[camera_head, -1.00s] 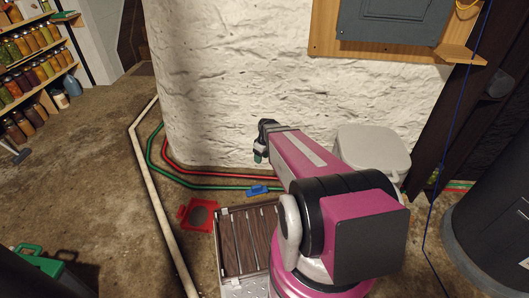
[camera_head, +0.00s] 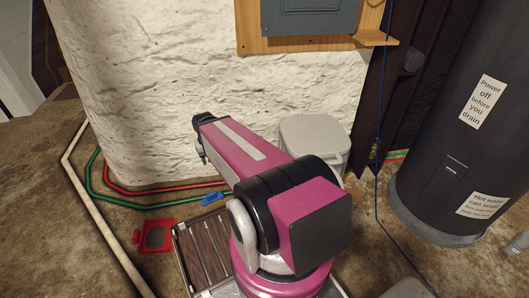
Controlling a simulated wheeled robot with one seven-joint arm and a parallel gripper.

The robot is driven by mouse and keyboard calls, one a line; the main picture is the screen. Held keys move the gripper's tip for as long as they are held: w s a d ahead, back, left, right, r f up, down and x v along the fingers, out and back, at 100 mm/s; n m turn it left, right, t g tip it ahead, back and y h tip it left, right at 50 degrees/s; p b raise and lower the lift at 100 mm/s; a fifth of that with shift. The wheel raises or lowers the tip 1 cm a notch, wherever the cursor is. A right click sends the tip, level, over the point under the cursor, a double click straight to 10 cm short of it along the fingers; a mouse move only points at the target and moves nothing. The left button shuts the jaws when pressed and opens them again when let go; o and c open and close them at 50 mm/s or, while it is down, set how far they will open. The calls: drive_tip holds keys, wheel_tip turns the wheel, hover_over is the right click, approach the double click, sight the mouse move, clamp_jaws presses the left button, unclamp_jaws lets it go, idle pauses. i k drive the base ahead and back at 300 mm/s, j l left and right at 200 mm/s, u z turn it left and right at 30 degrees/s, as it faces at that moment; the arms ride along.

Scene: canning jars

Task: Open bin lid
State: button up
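A light grey bin (camera_head: 335,163) stands against the white wall, right of my arm. Its lid (camera_head: 315,137) looks closed on top. My magenta arm hides the bin's lower left part. My gripper (camera_head: 203,157) is at the far end of the arm, left of the bin and apart from it, in front of the wall. It is small and mostly hidden behind the arm, so its fingers cannot be made out.
A dark water heater (camera_head: 452,150) stands at the right. A blue cord (camera_head: 378,140) hangs right of the bin. A wooden slatted crate (camera_head: 203,250), a red object (camera_head: 154,236) and a blue valve (camera_head: 214,198) are left of my arm. Red and green pipes run along the wall's foot.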

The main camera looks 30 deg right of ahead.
sight(321, 134)
drive_tip(key=z, duration=1.85)
drive_tip(key=l+u, duration=0.25)
drive_tip(key=l, duration=0.15)
drive_tip(key=k+l+u, duration=0.1)
drive_tip(key=l+u, duration=0.15)
drive_tip(key=l, duration=0.15)
drive_tip(key=k+l+u, duration=0.1)
drive_tip(key=l+u, duration=0.15)
drive_tip(key=l, duration=0.15)
drive_tip(key=k+j, duration=0.1)
drive_tip(key=j, duration=0.25)
drive_tip(key=j+z, duration=0.1)
drive_tip(key=j, duration=0.3)
drive_tip(key=k+j, duration=0.15)
drive_tip(key=j, duration=0.2)
drive_tip(key=z, duration=0.05)
